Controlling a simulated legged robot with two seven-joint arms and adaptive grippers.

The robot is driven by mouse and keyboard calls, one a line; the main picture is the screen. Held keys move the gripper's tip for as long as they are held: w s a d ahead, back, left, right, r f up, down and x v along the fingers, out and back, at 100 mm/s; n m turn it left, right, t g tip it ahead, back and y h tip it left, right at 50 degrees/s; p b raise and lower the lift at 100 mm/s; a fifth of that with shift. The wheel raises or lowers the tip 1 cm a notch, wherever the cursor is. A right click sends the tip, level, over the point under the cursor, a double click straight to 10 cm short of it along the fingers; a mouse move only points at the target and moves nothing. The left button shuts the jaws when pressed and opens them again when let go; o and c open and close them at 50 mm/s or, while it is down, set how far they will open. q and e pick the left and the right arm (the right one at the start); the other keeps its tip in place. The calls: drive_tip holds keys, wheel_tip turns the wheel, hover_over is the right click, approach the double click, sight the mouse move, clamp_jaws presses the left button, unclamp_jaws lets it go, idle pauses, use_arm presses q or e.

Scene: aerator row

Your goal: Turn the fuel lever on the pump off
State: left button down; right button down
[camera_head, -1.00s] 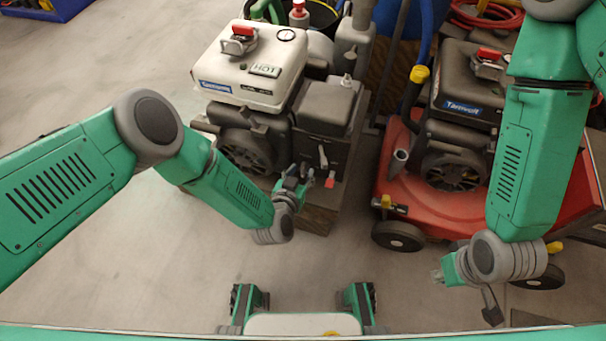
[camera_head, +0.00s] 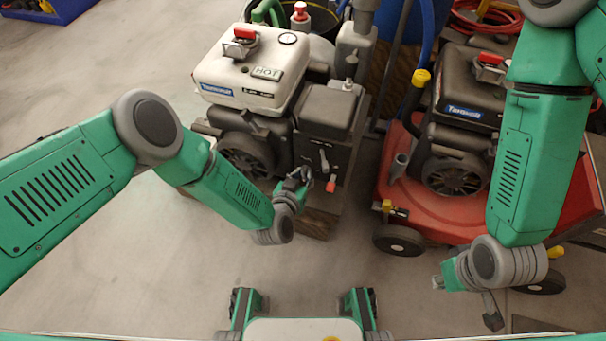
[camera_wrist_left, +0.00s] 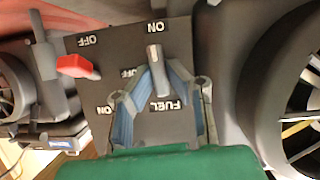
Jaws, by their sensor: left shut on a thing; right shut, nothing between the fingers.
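The pump (camera_head: 250,78) has a white tank and a black control panel on its front right, which also fills the middle of the left wrist view (camera_wrist_left: 80,150). The silver fuel lever (camera_wrist_left: 155,72) stands above the upside-down FUEL label and points toward the upper ON label; an OFF label is to its left. My left gripper (camera_head: 303,176) is at the panel. Its blue-padded fingers (camera_wrist_left: 157,76) are shut on the fuel lever, one on each side. A red lever (camera_wrist_left: 78,66) with its own ON and OFF labels is farther left. My right gripper (camera_head: 439,282) is shut and empty, away from the pump.
A red machine (camera_head: 440,222) with a black engine and wheels stands right of the pump. A wooden block (camera_head: 318,222) is under the pump's front. A blue bin (camera_head: 75,6) is at the far left. The floor in front of the pump is clear.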

use_arm(q)
drive_tip(key=shift+s+f+n+h, duration=0.15)
drive_tip(key=shift+n+h, duration=0.25)
drive_tip(key=n+b, duration=0.1)
drive_tip(key=n+h+b, duration=0.1)
drive_tip(key=shift+a+f+n+g+h, duration=0.2)
drive_tip(key=shift+a+n+g+h, duration=0.05)
drive_tip(key=shift+n+g+h, duration=0.05)
drive_tip(key=shift+n+h+b, duration=0.3)
drive_tip(key=shift+n+h, duration=0.3)
drive_tip(key=shift+n, duration=0.4)
drive_tip(key=n+h, duration=0.1)
drive_tip(key=n, duration=0.2)
drive_tip(key=shift+a+f+h, duration=0.1)
drive_tip(key=shift+f+h, duration=0.05)
drive_tip(key=shift+h, duration=0.25)
drive_tip(key=n, duration=0.2)
drive_tip(key=n+t+h, duration=0.1)
drive_tip(key=n, duration=0.1)
drive_tip(key=shift+f+h, duration=0.2)
drive_tip(key=shift+h, duration=0.1)
drive_tip(key=shift+n, duration=0.3)
drive_tip(key=c, duration=1.6)
unclamp_jaws()
drive_tip(key=shift+r, duration=0.1)
